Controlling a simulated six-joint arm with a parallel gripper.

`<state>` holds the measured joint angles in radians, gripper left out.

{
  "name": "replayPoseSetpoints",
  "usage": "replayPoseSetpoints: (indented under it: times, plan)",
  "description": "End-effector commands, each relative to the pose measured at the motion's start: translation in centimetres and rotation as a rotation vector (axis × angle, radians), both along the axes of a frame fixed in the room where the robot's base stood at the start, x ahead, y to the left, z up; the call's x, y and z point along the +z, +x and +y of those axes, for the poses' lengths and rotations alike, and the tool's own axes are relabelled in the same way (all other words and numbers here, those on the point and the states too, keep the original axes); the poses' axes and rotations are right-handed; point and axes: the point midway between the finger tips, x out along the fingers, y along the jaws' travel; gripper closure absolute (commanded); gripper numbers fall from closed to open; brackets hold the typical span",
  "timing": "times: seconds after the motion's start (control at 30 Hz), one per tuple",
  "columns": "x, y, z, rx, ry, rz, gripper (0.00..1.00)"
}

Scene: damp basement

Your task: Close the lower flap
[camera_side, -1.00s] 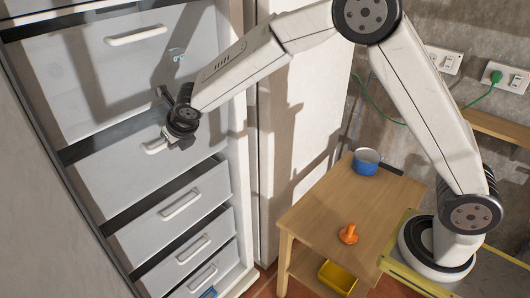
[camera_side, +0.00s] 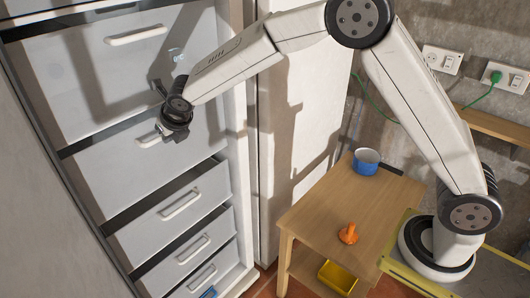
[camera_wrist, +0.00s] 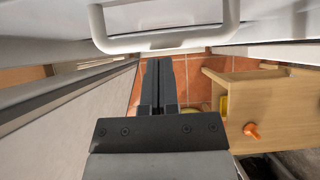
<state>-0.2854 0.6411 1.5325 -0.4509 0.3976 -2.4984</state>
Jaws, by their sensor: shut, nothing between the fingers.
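The lower flap (camera_side: 100,178) is a pale grey front panel in the tall white cabinet, under a larger upper panel (camera_side: 75,80). Its bar handle (camera_side: 148,139) shows at its upper middle in the side view. A white bar handle (camera_wrist: 165,41) also crosses the top of the wrist view. My gripper (camera_side: 172,130) is at the flap's front, right beside the handle. In the wrist view my gripper (camera_wrist: 158,65) has its dark fingers together and empty, just below the bar. I cannot tell whether it touches the flap.
Several drawers with handles (camera_side: 181,203) sit below the flap. The cabinet's white side (camera_side: 300,110) stands to the right. A wooden table (camera_side: 320,215) holds a blue pot (camera_side: 366,163) and an orange object (camera_side: 348,234); a yellow bin (camera_side: 337,277) is underneath.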

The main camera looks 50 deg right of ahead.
Motion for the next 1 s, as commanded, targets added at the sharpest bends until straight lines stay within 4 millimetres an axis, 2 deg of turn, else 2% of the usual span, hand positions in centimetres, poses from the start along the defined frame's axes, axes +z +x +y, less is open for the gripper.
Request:
replayPoseSetpoints:
  times: [0.27, 0.7, 1.0]
  plan:
    - [1.5, -1.0, 0.1, 0.001, 0.0, -0.001, 1.0]
    - [5.3, -3.8, 0.0, 0.001, 0.001, -0.001, 1.0]
    - [6.2, -4.5, 0.0, 0.001, -0.001, 0.0, 1.0]
